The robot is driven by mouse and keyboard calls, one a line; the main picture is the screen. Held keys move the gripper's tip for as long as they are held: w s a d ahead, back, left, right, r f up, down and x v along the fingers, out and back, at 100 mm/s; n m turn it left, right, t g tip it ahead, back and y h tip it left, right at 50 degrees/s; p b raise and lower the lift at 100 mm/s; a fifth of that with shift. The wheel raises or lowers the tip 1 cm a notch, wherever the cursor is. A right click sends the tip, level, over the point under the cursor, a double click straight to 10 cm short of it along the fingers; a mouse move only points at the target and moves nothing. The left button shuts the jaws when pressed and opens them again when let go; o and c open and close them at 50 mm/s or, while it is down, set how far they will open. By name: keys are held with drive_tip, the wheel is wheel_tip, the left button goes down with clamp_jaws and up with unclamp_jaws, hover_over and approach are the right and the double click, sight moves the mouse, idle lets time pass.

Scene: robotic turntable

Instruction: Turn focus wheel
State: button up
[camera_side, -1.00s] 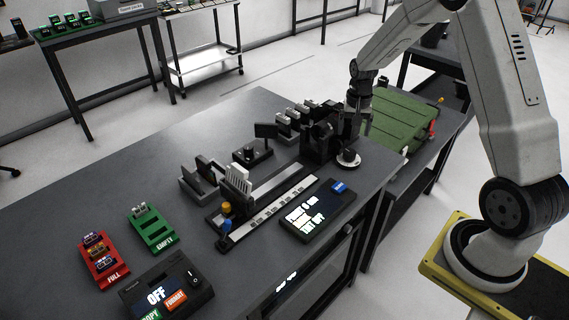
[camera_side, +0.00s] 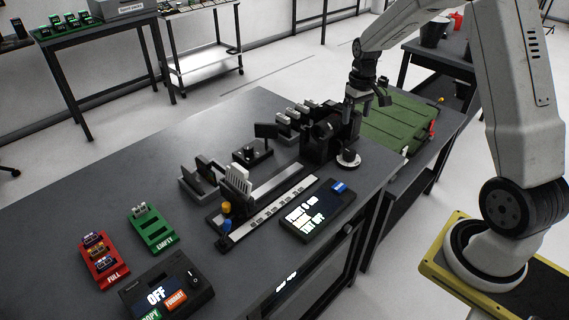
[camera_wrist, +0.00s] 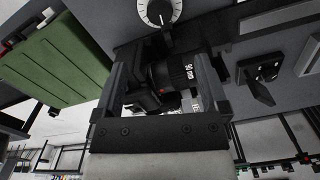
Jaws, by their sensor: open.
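A round black knob with a white scale ring (camera_side: 348,158), likely the focus wheel, sits at the right end of the rig. It also shows at the top of the wrist view (camera_wrist: 160,12), beyond my fingers. A black camera with a marked lens (camera_wrist: 172,72) is mounted beside it; in the side view the camera (camera_side: 322,130) stands left of and behind the knob. My gripper (camera_side: 366,98) is open above and behind the knob. In the wrist view its two fingers (camera_wrist: 160,65) frame the camera and lens; whether they touch it cannot be told.
A slide rail (camera_side: 268,207) and a lit control panel (camera_side: 313,212) lie left of the knob on the grey table. Red (camera_side: 103,262) and green (camera_side: 151,229) card holders and a switch box (camera_side: 166,285) are at the front left.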

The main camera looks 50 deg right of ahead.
drive_tip(key=n, duration=0.7)
hover_over(350, 152)
drive_tip(key=shift+d+f, duration=0.15)
drive_tip(key=shift+f, duration=2.45)
drive_tip(key=shift+f, duration=3.9)
clamp_jaws()
